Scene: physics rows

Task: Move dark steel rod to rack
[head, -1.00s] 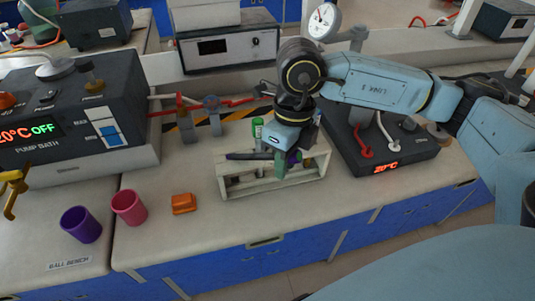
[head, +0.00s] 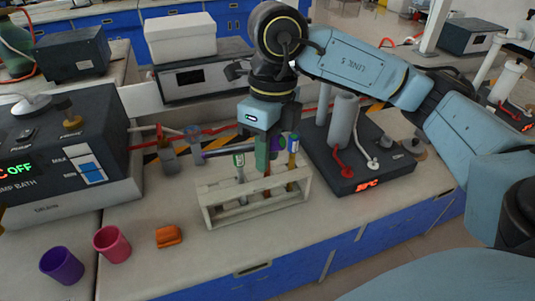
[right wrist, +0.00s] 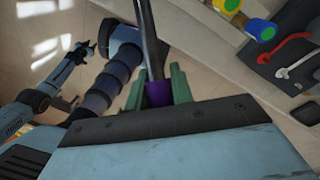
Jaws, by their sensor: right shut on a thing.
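My right gripper (head: 270,152) hangs above the white rack (head: 232,222), its green fingers shut on the dark steel rod. In the right wrist view the rod (right wrist: 147,38) is dark and shiny, with a purple section (right wrist: 158,93) between the green fingers (right wrist: 158,86). In the head view a purple-tinged end of the rod (head: 216,151) sticks out to the left, roughly level, above the rack. The gripper hides the rest. An arm with a small dark gripper (right wrist: 84,48), apparently my left, shows in the right wrist view; its jaws are too small to judge.
A dark hotplate unit (head: 360,165) stands close on the right.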

